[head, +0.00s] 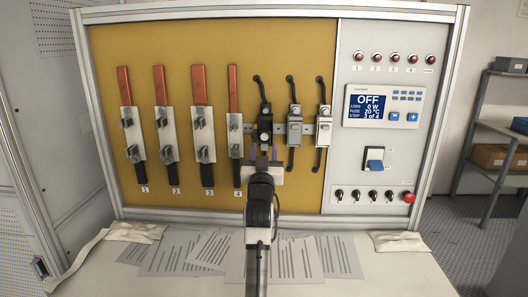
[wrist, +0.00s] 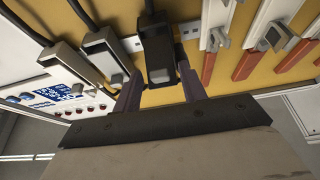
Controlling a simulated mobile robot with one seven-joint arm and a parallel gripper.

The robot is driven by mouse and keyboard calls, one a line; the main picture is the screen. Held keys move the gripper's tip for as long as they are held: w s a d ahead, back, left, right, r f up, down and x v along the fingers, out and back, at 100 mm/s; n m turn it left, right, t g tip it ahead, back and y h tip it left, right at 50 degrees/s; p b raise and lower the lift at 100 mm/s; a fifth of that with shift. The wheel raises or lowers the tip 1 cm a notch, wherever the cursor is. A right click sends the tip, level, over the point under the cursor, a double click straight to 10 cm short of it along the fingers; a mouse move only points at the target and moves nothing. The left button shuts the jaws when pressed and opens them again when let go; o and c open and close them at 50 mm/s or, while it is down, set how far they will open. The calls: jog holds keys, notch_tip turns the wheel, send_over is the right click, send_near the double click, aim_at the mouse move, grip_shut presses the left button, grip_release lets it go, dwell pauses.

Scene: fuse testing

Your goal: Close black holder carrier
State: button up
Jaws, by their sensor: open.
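The black holder (head: 264,124) is mounted on the rail of the yellow panel, the leftmost of three holders, with a black cable rising from its top. Its carrier's angle is hard to tell. My gripper (head: 264,154) is just below it in the head view, empty, with its fingers apart. In the wrist view, which looks turned over, the black holder (wrist: 156,45) has a small grey part at its near end. That end lies between the two purple-grey fingers of my gripper (wrist: 160,88). I cannot tell whether they touch it.
Two grey holders (head: 295,122) (head: 324,122) sit close to the right of the black one. Several fuse strips with red and black ends (head: 200,135) hang to the left. A control panel (head: 384,120) stands right. Papers (head: 185,252) and white cloths (head: 400,242) lie on the table.

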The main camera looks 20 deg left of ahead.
grip_shut()
jog(key=r+g+p, duration=0.1)
jog(key=r+p, duration=0.1)
jog(key=p, duration=0.2)
jog(key=shift+w+r+g+h+p, duration=0.15)
jog(key=shift+g+h+p, duration=0.25)
jog(key=shift+g+p, duration=0.7)
grip_release()
jog(key=shift+f, duration=0.2)
